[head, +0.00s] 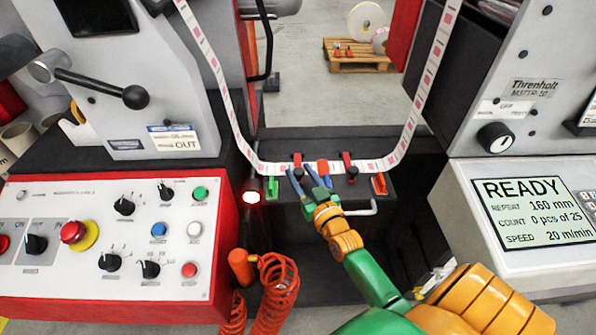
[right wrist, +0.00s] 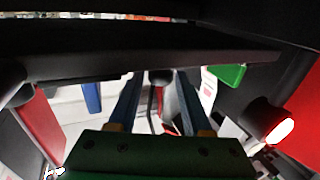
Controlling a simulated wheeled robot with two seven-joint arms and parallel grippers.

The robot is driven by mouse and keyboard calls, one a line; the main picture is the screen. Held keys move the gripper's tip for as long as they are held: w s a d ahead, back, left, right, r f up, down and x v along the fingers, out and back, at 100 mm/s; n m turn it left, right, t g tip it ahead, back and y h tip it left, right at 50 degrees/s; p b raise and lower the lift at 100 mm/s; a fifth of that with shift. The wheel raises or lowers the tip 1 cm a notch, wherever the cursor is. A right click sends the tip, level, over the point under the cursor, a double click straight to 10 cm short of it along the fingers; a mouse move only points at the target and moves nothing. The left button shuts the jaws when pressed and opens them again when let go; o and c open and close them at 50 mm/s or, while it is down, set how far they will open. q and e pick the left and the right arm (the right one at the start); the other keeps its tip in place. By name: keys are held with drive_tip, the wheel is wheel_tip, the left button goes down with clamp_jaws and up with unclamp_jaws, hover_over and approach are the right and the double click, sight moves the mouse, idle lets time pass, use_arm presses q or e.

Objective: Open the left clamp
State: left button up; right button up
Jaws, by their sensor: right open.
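The left clamp (head: 297,159) is a small red lever with a black knob, standing at the label strip (head: 270,168) on the dark splice table. A like red right clamp (head: 348,162) with a black knob stands to its right. My right gripper (head: 298,171) is open, with its blue fingers at the left clamp. In the right wrist view, a black knob (right wrist: 160,76) and a thin red bar (right wrist: 158,98) show between the two fingers. I cannot tell whether the fingers touch them. My left gripper is not in view.
A green tab (head: 272,187) and a lit lamp (head: 251,197) are left of the fingers; an orange-red tab (head: 379,184) is to the right. A control panel (head: 110,240) stands left, a READY display (head: 535,210) right. A coiled orange hose (head: 278,285) hangs below.

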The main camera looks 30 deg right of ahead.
drive_tip(key=shift+w+d+f, duration=0.1)
drive_tip(key=shift+w+f, duration=0.05)
drive_tip(key=shift+w, duration=0.65)
drive_tip(key=shift+s, duration=0.1)
clamp_jaws()
idle(0.7)
